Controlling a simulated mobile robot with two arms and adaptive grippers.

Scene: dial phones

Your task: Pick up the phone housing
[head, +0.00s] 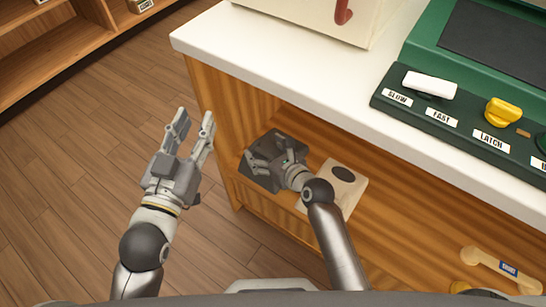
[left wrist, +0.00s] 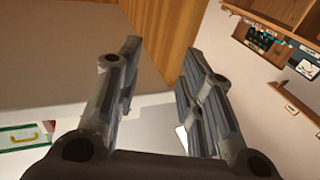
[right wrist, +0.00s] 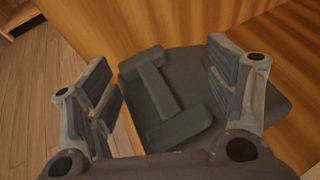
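A dark grey piece (head: 288,136) that looks like the phone housing lies on the wooden shelf under the white counter. In the right wrist view the grey housing (right wrist: 163,92) shows a raised bar with a crosspiece at each end. My right gripper (head: 262,152) is over it, with its fingers open on either side of the raised part. I cannot tell whether the fingers touch it. My left gripper (head: 195,116) is open and empty, raised in front of the counter's left end; it also shows open in the left wrist view (left wrist: 160,52).
A beige piece with a dark oval (head: 354,190) lies on the shelf right of the housing, partly behind my right arm. A beige handset-like piece (head: 500,268) lies further right. The white counter (head: 300,80) overhangs the shelf and carries a green machine (head: 425,45). The floor at left is clear.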

